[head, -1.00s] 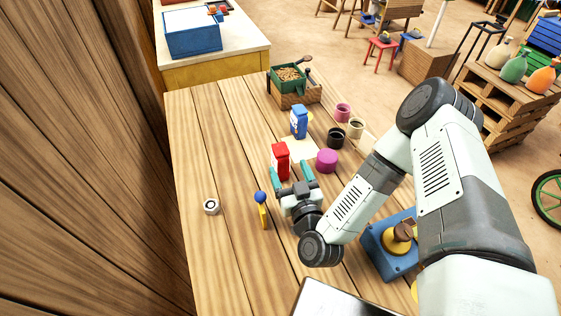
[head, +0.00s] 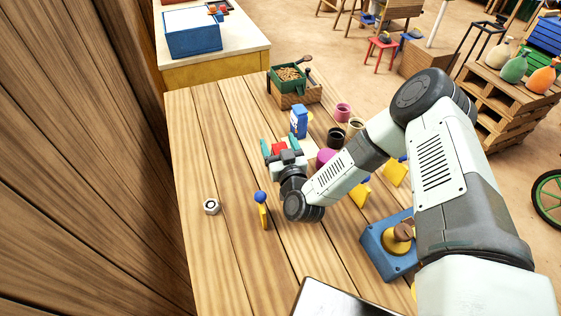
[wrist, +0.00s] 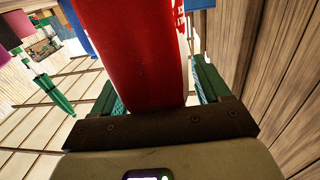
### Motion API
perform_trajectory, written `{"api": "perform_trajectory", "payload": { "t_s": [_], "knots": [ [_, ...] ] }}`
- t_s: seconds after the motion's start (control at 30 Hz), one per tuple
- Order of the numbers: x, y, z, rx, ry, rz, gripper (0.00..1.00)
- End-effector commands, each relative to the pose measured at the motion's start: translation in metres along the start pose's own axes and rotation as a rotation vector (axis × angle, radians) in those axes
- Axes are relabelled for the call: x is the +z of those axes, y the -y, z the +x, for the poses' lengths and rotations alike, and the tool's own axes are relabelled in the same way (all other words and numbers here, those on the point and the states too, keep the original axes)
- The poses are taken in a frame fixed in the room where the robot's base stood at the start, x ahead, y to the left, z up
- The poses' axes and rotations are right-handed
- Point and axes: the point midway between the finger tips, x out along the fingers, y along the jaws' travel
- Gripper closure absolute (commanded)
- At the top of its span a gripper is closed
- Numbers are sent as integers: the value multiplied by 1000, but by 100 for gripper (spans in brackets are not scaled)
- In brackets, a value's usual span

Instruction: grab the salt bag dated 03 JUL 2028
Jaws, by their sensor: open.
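A red bag (head: 279,147) stands upright on the wooden table, mostly hidden behind my gripper in the head view. In the wrist view the red bag (wrist: 130,45) fills the middle, between the two green fingers. My gripper (head: 280,150) is open, with a finger on either side of the red bag; I cannot tell whether either touches it. A blue and white bag (head: 299,121) stands farther back, clear of my gripper. No date can be read on either bag.
A magenta pot (head: 325,158), a black pot (head: 336,139) and others stand right of the bags. A yellow piece with a blue ball (head: 262,212) and a white ring (head: 211,206) are nearer. A green bin (head: 289,79) stands behind. The table's left side is mostly clear.

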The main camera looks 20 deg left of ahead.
Motion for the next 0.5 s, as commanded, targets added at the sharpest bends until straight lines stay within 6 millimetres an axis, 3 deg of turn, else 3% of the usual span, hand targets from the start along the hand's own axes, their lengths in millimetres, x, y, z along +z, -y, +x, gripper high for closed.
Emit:
{"api": "perform_trajectory", "payload": {
  "t_s": [0.07,0.5],
  "knots": [
    [0,0,0,0,0,0,24],
    [0,0,0,0,0,0,91]
  ]
}}
